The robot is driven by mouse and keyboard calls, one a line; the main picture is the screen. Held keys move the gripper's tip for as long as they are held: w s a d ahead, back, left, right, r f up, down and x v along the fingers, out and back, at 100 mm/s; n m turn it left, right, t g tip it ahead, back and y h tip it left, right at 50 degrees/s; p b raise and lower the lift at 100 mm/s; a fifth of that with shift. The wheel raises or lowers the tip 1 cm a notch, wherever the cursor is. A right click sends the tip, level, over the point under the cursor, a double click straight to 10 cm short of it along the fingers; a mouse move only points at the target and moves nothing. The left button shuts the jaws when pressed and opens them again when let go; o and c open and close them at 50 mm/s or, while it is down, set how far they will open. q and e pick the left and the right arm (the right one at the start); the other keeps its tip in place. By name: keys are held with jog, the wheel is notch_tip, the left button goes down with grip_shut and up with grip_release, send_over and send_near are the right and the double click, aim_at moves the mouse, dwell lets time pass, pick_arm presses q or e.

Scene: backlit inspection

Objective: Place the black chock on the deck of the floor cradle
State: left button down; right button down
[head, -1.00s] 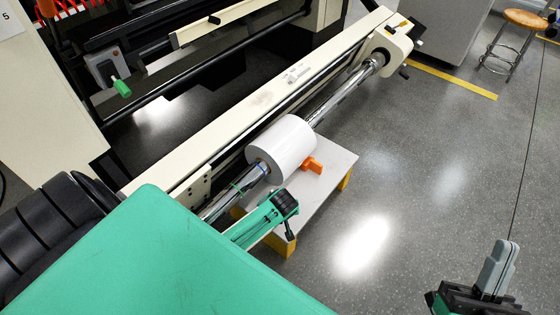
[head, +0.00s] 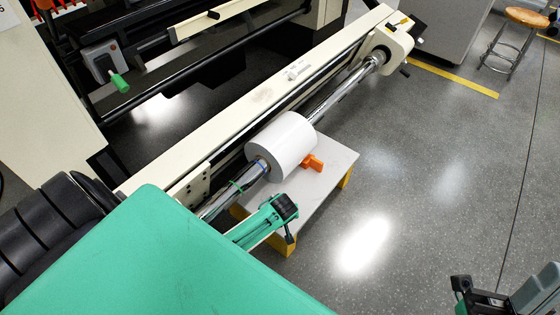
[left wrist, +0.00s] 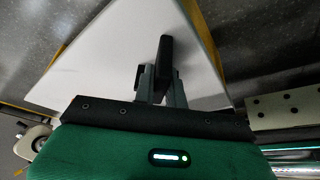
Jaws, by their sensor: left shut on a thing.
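The floor cradle has a pale deck (head: 335,170) on yellow legs, below a white roll; the deck also fills much of the left wrist view (left wrist: 105,55). My left gripper (left wrist: 160,78) is shut on the black chock (left wrist: 166,50), which stands out dark against the deck. I cannot tell whether the chock touches the deck. In the head view my green left arm reaches to the deck's near end, and the chock cannot be made out there. My right gripper (head: 508,297) is at the bottom right corner, partly cut off, away from the cradle; its opening is unclear.
The white roll (head: 282,145) sits on a shiny shaft (head: 340,95) along the cream machine beam (head: 260,95). An orange chock (head: 312,162) lies on the deck beside the roll. Open grey floor lies to the right; a stool (head: 520,25) stands far off.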

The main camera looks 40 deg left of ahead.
pick_arm(q)
jog(key=c, duration=1.5)
grip_release()
jog(key=shift+o, duration=0.2)
